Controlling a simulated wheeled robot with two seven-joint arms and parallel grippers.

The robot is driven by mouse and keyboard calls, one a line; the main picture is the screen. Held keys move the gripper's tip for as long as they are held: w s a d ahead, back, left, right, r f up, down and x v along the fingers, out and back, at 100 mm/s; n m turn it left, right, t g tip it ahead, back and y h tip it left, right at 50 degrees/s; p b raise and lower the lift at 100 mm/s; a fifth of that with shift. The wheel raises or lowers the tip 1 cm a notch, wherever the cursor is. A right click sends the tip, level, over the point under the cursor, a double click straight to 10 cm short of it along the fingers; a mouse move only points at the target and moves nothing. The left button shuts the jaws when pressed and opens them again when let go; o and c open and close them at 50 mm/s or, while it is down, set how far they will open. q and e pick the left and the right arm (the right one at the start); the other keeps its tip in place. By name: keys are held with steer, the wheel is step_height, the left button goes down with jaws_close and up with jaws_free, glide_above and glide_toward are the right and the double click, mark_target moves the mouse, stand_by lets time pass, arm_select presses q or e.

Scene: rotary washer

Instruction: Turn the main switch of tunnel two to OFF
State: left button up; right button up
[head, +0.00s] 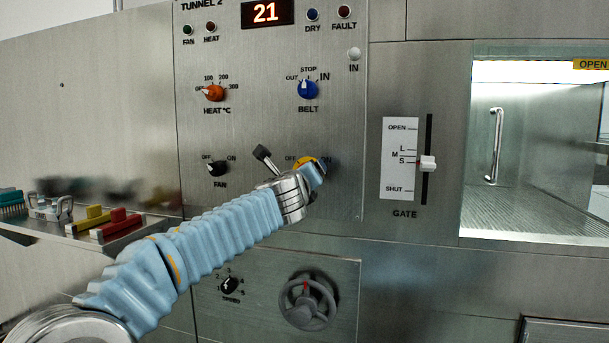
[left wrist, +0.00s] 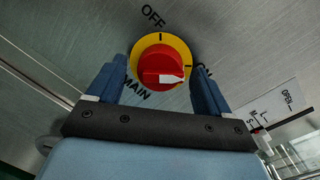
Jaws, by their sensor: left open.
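The main switch is a red knob (left wrist: 160,62) on a yellow round plate (left wrist: 185,50), labelled MAIN, in the left wrist view. Its white pointer lies toward the right, at the partly hidden ON label; the OFF label is above the plate. In the head view only part of the yellow plate (head: 304,160) shows behind my arm, between its OFF and ON labels. My left gripper (left wrist: 160,85) is open at the switch, one finger on each side of the knob, apparently not gripping it. It also shows in the head view (head: 318,172). My right gripper is not in view.
The FAN knob (head: 217,168) is left of the switch, with the HEAT knob (head: 215,92) and BELT knob (head: 308,89) above. The gate slider (head: 427,163) is to the right. A handwheel (head: 307,301) is below. Coloured brushes (head: 115,225) lie on a ledge at left.

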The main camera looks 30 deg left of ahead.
arm_select(q)
steer(key=c, duration=1)
steer(key=shift+c, duration=0.2)
steer(key=shift+n, duration=0.4)
steer(key=n+h+b, duration=0.1)
steer(key=n, duration=0.6)
steer(key=n+h+b, duration=0.1)
steer(key=n+b, duration=0.1)
steer(key=n, duration=0.6)
steer(key=shift+a+n+g, duration=0.15)
steer(key=shift+n+g, duration=0.15)
steer(key=shift+g, duration=0.1)
